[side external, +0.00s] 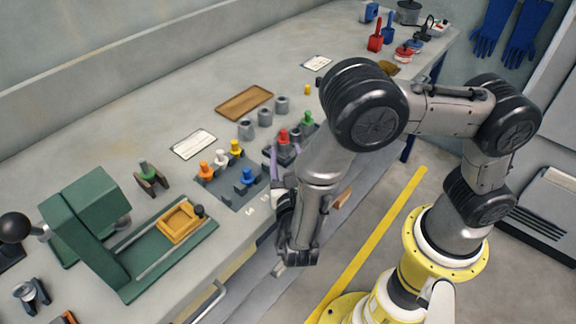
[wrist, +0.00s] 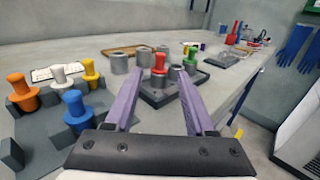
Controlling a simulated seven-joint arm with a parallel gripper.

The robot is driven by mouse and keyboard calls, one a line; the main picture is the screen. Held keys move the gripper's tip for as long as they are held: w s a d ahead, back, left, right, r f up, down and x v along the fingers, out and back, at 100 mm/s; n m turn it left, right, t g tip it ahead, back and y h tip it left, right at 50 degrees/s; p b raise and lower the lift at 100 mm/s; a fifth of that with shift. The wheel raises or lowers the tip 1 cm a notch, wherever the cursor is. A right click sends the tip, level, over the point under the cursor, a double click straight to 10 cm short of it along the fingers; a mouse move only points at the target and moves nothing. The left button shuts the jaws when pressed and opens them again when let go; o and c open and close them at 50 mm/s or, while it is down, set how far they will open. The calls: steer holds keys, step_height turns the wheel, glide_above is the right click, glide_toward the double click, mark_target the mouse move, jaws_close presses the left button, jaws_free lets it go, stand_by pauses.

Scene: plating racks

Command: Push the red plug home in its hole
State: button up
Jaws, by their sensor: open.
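The red plug (wrist: 159,63) stands upright in the dark rack (wrist: 155,98), with its flange above a grey collar. It also shows in the side view (side external: 283,136). How deep it sits in its hole cannot be told. The green plug (wrist: 190,53) stands behind it to the right, on the same rack. My gripper (wrist: 162,77) is open and empty. In the wrist view its two purple fingers stand apart to the left and right of the red plug's line, on the near side. Contact with the plug cannot be seen.
A grey rack (side external: 224,194) at the left holds orange, white, yellow and blue plugs. Loose grey cylinders (side external: 264,116) stand behind the dark rack, near a brown tray (side external: 244,103). A green press (side external: 84,217) stands at the left. The bench's front edge runs below my gripper.

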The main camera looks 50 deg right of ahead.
steer(key=shift+v, duration=1.5)
